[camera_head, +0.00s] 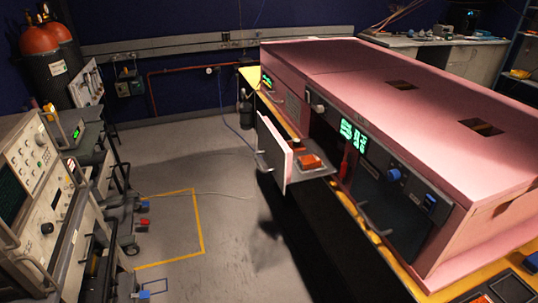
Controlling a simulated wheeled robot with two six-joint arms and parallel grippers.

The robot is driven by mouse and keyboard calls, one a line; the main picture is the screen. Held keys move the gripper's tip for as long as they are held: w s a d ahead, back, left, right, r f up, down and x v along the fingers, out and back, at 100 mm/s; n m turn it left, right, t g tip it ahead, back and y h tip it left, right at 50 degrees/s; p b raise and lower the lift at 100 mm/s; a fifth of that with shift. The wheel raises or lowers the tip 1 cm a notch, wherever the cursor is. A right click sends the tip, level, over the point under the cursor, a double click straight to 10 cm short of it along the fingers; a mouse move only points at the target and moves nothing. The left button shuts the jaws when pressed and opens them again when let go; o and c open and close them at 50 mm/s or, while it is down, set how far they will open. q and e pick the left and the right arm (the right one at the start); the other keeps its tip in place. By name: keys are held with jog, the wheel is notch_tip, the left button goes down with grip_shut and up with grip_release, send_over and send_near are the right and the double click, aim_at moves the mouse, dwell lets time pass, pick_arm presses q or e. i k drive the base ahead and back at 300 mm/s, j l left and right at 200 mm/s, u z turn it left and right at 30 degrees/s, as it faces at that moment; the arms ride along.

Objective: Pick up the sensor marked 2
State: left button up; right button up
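No sensor with a readable 2 shows. A small red-orange block (311,162) lies on a dark tray (318,172) that sticks out from the front of the pink enclosure (365,80). A white-faced open panel (275,141) stands at the left of the tray. Whether the block is a sensor, and what is marked on it, is too small to tell. Dark flat items (510,290) lie on the bench at the lower right, partly cut off by the frame, with no readable marks. Neither of my grippers is in view.
Instruments (38,165) on carts line the left side. Red gas cylinders (45,55) stand at the back left. The grey floor (190,165) between carts and enclosure is mostly clear, with a yellow line (198,225). A side bench (440,42) stands at the back right.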

aim_at(296, 142)
jog(key=i+j+z, duration=0.35)
jog(key=i, duration=0.2)
jog(key=i+j+z, duration=0.7)
jog(key=i+j, duration=0.2)
jog(key=j, duration=0.1)
